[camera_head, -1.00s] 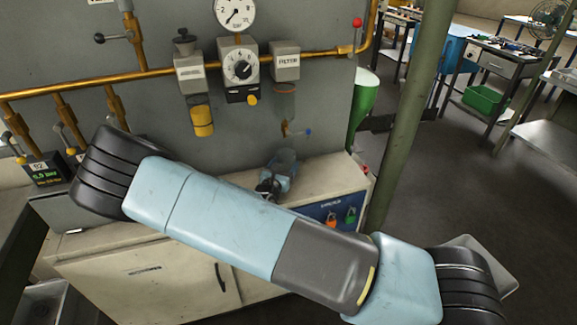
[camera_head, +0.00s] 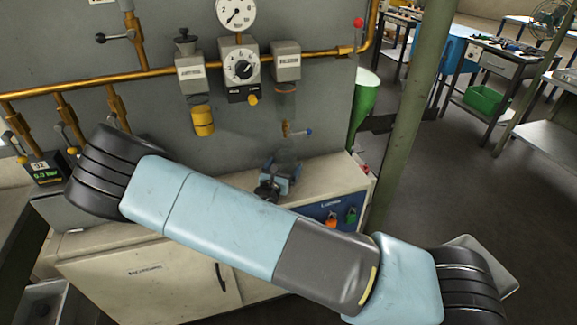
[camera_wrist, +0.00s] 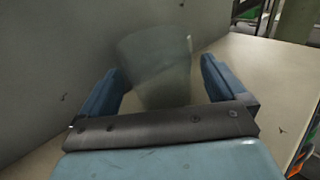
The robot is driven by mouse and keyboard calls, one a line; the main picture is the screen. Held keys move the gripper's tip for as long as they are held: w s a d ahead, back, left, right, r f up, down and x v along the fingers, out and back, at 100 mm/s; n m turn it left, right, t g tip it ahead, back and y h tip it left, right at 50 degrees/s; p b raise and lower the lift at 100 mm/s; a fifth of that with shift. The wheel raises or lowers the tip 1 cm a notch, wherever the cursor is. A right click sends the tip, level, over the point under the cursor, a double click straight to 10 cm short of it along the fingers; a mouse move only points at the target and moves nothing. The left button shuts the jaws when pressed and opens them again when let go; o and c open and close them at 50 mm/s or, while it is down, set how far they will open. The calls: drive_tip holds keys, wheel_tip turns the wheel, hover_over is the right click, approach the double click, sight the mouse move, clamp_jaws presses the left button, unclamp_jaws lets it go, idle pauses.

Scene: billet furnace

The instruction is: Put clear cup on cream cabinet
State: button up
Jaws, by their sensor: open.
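The clear cup (camera_wrist: 155,52) is see-through and grey-green. In the wrist view it is between the two blue fingers of my gripper (camera_wrist: 158,75), with its lower end near or behind the dark gripper bar. The fingers are apart, and a gap shows on the right of the cup. In the head view my gripper (camera_head: 279,180) is over the top of the cream cabinet (camera_head: 330,180), partly behind my arm. The cup is only a faint shape (camera_head: 288,157) there, just behind the fingers. Whether its base touches the cabinet top is hard to tell.
A grey wall panel with brass pipes (camera_head: 150,72), a gauge (camera_head: 236,14) and a filter unit (camera_head: 286,62) stands behind the cabinet. A green post (camera_head: 405,120) is at its right. Free cabinet top shows right of my gripper.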

drive_tip(key=v, duration=1.1)
drive_tip(key=shift+w, duration=0.1)
drive_tip(key=s+d+r+m+g+h, duration=0.1)
drive_tip(key=s+d+r+m+g, duration=0.2)
drive_tip(key=d+r+m+g, duration=0.55)
drive_tip(key=s+d+r+m+g+h, duration=0.2)
drive_tip(key=d+r+m+g, duration=0.4)
drive_tip(key=d+r+m, duration=0.45)
drive_tip(key=s+d+r+m+t+y, duration=0.1)
drive_tip(key=s+d+r+m+y, duration=0.3)
drive_tip(key=s+r+m, duration=0.2)
drive_tip(key=s+d+r+m+t+y, duration=0.2)
drive_tip(key=s+d+r+m+y, duration=0.2)
drive_tip(key=s+r, duration=0.7)
wheel_tip(320, 180, up, 2)
drive_tip(key=m+y, duration=0.1)
drive_tip(key=m, duration=0.1)
drive_tip(key=shift+s+m, duration=0.3)
drive_tip(key=shift+m, duration=0.1)
drive_tip(key=shift+d+t, duration=0.15)
drive_tip(key=shift+t, duration=0.1)
